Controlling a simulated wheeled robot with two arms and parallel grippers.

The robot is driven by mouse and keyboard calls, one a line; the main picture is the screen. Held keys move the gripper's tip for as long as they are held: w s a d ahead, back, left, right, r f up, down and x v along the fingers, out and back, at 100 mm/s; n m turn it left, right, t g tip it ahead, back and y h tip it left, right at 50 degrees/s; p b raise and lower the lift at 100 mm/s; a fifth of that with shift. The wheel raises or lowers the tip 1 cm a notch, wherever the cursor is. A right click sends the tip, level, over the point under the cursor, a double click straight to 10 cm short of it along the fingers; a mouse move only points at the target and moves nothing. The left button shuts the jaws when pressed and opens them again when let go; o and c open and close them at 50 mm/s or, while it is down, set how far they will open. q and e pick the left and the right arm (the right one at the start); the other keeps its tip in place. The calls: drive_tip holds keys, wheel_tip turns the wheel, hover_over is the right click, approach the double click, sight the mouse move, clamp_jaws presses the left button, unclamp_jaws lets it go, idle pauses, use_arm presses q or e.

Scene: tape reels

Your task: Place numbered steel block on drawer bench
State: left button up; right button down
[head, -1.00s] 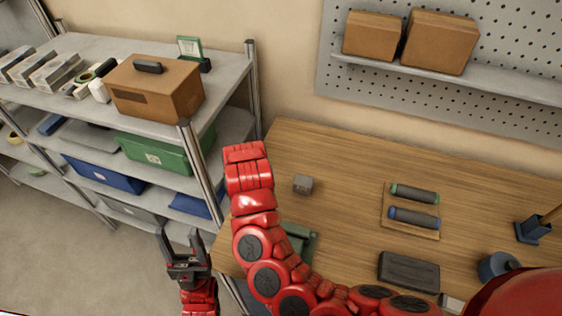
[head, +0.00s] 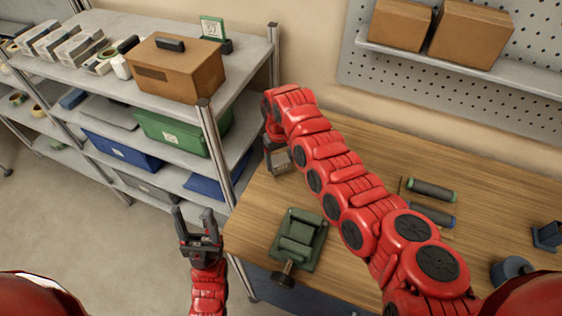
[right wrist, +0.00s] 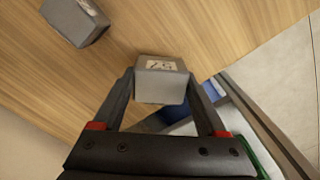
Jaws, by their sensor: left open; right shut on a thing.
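My right gripper (right wrist: 160,84) is shut on a small grey steel block with a pale number label (right wrist: 160,66). In the head view this block (head: 281,161) shows below the right gripper (head: 274,146), by the left end of the wooden drawer bench (head: 255,205). I cannot tell whether it touches the bench. A second grey block with a pale label (right wrist: 75,20) lies on the wood in the right wrist view; my right arm seems to hide it in the head view. My left gripper (head: 195,213) is open and empty, in front of the shelving.
A green vise (head: 299,240) sits at the bench's front left. Shelving (head: 250,62) with a brown box (head: 178,75) adjoins the bench's left. A pegboard (head: 362,70) hangs behind.

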sight(281, 164)
drive_tip(key=shift+w+d+r, duration=0.1)
drive_tip(key=shift+w+r, duration=0.1)
drive_tip(key=shift+w, duration=0.35)
drive_tip(key=shift+f+p, duration=0.3)
drive_tip(key=shift+p, duration=0.05)
drive_tip(key=shift+w+f, duration=0.1)
drive_tip(key=shift+f, duration=1.5)
drive_tip(key=shift+f+b, duration=0.2)
drive_tip(key=shift+b, duration=0.1)
unclamp_jaws()
drive_tip(key=shift+r, duration=0.1)
